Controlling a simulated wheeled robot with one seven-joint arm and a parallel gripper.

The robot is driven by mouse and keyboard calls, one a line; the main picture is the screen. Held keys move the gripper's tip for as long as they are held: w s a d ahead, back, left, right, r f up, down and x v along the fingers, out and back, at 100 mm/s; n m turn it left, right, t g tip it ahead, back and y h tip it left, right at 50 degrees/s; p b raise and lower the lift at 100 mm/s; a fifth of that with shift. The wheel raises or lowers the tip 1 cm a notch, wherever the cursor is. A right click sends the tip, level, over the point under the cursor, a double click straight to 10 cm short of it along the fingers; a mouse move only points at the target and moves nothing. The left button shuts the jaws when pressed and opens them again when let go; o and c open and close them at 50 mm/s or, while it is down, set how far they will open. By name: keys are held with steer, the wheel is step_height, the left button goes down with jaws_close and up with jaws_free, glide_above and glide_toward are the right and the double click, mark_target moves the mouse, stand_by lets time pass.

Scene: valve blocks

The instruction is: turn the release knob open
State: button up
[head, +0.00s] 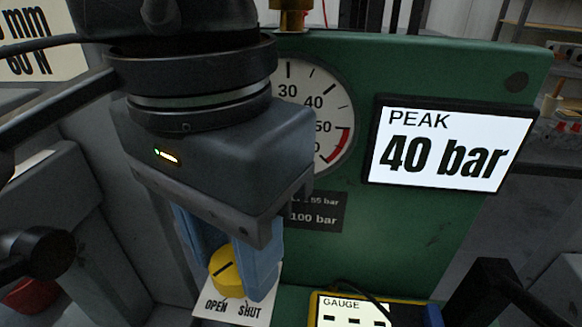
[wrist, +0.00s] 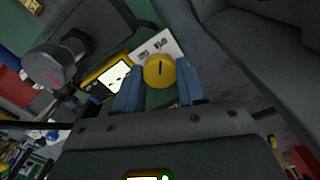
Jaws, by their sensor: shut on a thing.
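The release knob (head: 224,271) is a round yellow knob with a dark line across its face. It sits above a white label plate (head: 234,308) marked OPEN on the left and SHUT on the right. My gripper (head: 228,268) has its blue fingers on both sides of the knob and is shut on it. In the wrist view the knob (wrist: 159,71) sits between the two blue fingertips, with its dark line running roughly up and down. The near finger hides part of the knob in the head view.
A green panel (head: 440,75) carries a dial gauge (head: 318,105), partly behind my gripper, and a screen (head: 450,148) reading PEAK 40 bar. A yellow gauge meter (head: 350,310) with a cable stands close to the right of the label plate. Grey housings lie at left.

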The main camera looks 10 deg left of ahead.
mark_target(234, 261)
stand_by(0.3)
steer(key=o, duration=1.1)
steer(key=shift+c, duration=0.2)
steer(key=shift+r+p, duration=0.5)
steer(key=shift+r, duration=3.4)
